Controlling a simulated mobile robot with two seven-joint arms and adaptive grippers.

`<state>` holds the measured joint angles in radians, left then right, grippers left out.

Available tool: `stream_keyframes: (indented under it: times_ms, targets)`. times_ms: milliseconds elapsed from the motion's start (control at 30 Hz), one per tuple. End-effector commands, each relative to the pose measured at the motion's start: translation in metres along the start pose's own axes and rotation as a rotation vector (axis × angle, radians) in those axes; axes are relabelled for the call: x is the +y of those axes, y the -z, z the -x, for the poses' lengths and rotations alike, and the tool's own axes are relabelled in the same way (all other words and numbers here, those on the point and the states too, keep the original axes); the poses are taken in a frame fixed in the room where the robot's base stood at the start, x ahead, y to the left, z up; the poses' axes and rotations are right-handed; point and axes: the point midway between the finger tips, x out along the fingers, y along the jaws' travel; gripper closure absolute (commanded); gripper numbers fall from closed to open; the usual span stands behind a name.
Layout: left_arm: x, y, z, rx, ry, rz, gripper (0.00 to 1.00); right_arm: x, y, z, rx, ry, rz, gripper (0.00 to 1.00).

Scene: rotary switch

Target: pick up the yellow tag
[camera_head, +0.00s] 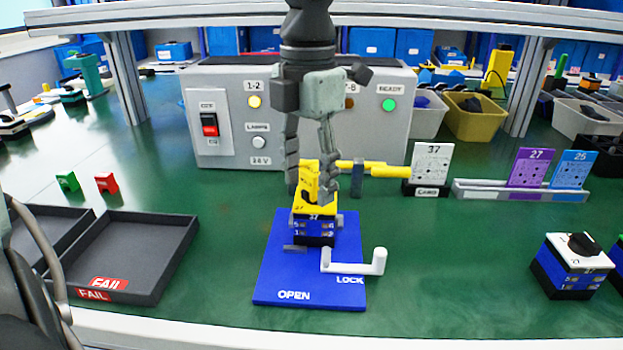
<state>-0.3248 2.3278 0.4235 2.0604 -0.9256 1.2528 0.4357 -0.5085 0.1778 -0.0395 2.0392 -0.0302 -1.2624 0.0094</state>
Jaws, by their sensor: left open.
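A yellow upright piece (308,181), which looks like the yellow tag, stands on the yellow-topped switch block (314,226) marked 37. My left gripper (311,187) points down over it from the top centre. Its fingers are open, one on each side of the piece, and partly hide it. I cannot tell whether a finger touches it. The block sits on a blue fixture board (275,275) marked OPEN and LOCK, with a white lever (352,267) at its front right. My right gripper is not in view.
A grey control box (230,130) stands behind. A yellow bar (385,169) runs right of the fingers towards a white card (431,165) marked 37. A dark FAIL tray (150,250) lies left; another switch block (570,265) stands right.

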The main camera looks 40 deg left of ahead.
Motion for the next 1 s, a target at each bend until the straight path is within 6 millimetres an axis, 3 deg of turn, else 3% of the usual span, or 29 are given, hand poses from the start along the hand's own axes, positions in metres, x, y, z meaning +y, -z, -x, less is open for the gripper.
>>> stream_keyframes:
  times_ms: [167, 500, 833, 1000]
  targets:
    - [0.0, 0.0, 0.0, -0.001, 0.0, 0.0, 0.49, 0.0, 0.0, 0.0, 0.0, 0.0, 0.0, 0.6]
    - [0.0, 0.0, 0.001, -0.001, 0.0, 0.0, 0.88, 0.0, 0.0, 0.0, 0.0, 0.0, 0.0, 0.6]
    - [0.0, -0.001, 0.003, -0.002, -0.001, 0.001, 0.88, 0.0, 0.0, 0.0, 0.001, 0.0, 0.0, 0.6]
    - [0.001, -0.001, 0.018, -0.005, -0.002, 0.001, 0.88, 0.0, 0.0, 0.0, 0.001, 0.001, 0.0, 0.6]
